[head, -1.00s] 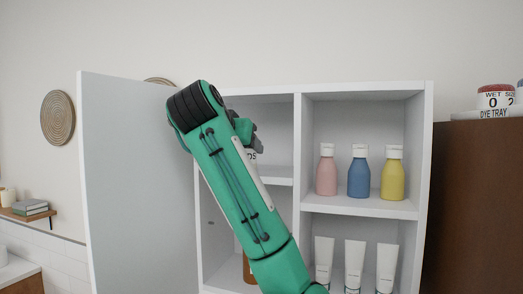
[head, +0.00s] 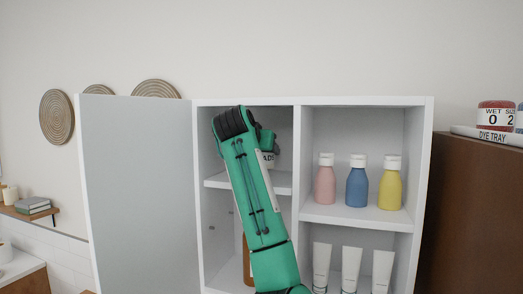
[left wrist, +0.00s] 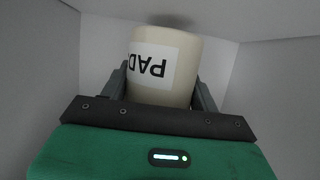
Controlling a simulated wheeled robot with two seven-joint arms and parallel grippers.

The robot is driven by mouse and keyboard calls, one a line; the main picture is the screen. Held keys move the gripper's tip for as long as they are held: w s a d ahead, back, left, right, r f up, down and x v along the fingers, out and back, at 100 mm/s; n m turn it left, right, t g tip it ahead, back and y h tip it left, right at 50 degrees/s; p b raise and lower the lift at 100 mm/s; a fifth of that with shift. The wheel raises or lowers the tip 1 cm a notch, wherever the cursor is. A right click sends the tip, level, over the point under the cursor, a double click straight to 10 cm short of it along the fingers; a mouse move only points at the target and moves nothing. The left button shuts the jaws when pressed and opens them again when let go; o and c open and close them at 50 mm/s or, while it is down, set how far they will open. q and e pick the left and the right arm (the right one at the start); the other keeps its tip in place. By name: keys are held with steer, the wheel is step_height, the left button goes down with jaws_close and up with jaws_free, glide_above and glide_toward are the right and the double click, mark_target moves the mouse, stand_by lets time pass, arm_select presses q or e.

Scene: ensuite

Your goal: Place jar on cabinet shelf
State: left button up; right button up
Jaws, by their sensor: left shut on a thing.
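The jar (left wrist: 165,65) is cream with a white label reading "PADS", seen upside down in the left wrist view. My left gripper (left wrist: 160,92) is shut on it, a finger on each side. In the head view the jar (head: 270,160) is mostly hidden behind my green left arm. It is inside the upper left compartment of the white cabinet (head: 365,101), at or just above the shelf (head: 283,183). I cannot tell whether it touches the shelf. My right gripper is not in view.
The cabinet door (head: 135,190) stands open at the left. Pink (head: 325,182), blue (head: 357,184) and yellow (head: 389,186) bottles fill the upper right compartment, with white tubes (head: 351,268) below. A brown bottle (head: 247,262) stands lower left.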

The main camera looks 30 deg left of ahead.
arm_select(q)
steer(key=shift+f+p, duration=0.35)
steer(key=shift+f, duration=0.25)
steer(key=shift+s+f, duration=0.1)
steer(key=shift+f, duration=0.15)
steer(key=o, duration=1.2)
